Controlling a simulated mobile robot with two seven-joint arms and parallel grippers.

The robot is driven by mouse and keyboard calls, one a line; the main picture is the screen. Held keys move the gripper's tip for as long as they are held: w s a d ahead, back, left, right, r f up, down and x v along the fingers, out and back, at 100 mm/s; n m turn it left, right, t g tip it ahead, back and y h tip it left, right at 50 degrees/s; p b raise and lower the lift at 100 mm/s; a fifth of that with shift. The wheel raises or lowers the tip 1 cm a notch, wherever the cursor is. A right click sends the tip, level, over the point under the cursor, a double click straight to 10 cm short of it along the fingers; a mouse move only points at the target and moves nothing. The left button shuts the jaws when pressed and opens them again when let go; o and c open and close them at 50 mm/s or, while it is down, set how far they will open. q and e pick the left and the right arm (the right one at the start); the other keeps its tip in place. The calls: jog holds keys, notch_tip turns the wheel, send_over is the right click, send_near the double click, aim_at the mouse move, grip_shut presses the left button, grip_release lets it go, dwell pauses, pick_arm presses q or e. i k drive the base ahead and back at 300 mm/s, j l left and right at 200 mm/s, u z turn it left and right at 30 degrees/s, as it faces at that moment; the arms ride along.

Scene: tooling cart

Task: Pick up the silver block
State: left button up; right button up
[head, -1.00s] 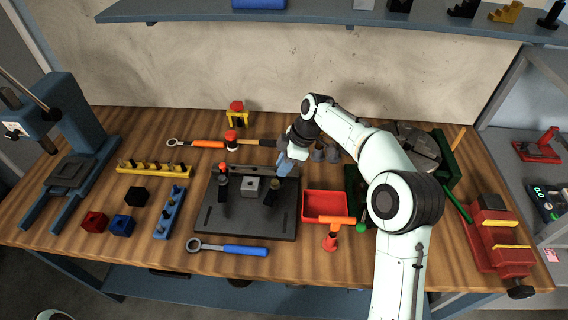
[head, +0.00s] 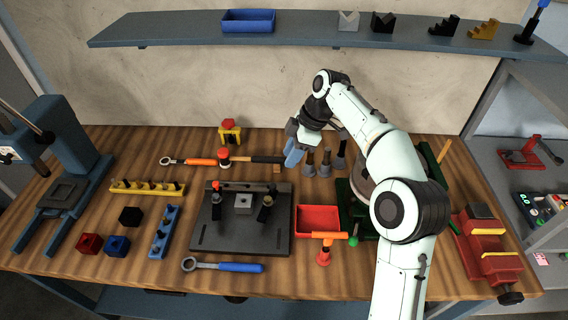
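A silver block (head: 243,203) with a dark hole or mark on its face sits on the black fixture plate (head: 240,239), between two dark upright clamps. The left clamp (head: 216,187) has a red tip, and the right clamp (head: 266,208) stands close to the block. My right gripper (head: 292,154) shows blue fingers and hangs behind the plate's right rear corner, apart from the silver block. Its finger gap does not show clearly. My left gripper is out of view.
A red tray (head: 318,219) and an orange-handled tool (head: 326,244) lie right of the plate. A hammer (head: 262,159) and several dark cylinders (head: 325,165) are behind it. A blue-handled wrench (head: 230,267) lies in front. A blue rail (head: 165,232) stands left.

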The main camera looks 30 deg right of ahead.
aim_at(246, 208)
jog(key=k, duration=1.5)
